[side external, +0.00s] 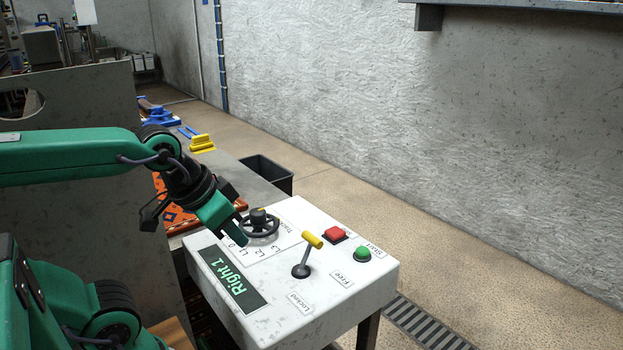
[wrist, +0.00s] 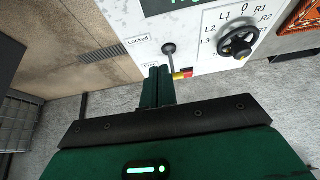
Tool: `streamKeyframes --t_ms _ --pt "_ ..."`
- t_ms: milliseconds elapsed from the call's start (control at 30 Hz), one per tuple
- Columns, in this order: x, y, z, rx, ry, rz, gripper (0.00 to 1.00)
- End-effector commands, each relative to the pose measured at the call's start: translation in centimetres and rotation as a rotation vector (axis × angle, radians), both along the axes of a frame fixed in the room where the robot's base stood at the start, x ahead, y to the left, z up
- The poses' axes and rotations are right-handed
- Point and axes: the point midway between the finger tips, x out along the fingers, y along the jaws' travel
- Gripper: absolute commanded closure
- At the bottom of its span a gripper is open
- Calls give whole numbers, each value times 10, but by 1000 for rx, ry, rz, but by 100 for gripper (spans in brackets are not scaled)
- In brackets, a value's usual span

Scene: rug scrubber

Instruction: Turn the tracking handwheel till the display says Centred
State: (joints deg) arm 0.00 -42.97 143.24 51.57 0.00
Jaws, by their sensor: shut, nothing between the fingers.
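The black tracking handwheel (side external: 260,224) sits on the white sloped control panel (side external: 330,290). The green display (side external: 232,280) reads "Right 1". My gripper (side external: 239,238) is shut and empty. In the side view its tips appear just left of the wheel, above the panel. In the wrist view my fingers (wrist: 159,72) point toward the lever side, with the wheel apart to their upper right.
A lever with a yellow handle (side external: 312,241) stands on the panel beside the Locked and Free labels. A red button (side external: 335,235) and a green button (side external: 363,254) are to its right. An orange patterned rug (side external: 176,216) lies behind my gripper. A dark bin (side external: 266,172) stands beyond.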

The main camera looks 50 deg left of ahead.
Motion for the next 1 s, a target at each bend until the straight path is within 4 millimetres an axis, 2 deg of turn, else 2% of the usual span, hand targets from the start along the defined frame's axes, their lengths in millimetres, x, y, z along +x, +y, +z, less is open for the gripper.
streamKeyframes --t_ms 67,367,667,1000 --pt "0 0 0 0 0 0 100" --pt "7 5 3 23 22 -23 41" --pt "38 29 14 111 120 -145 41" --pt "84 76 17 193 264 -347 41"
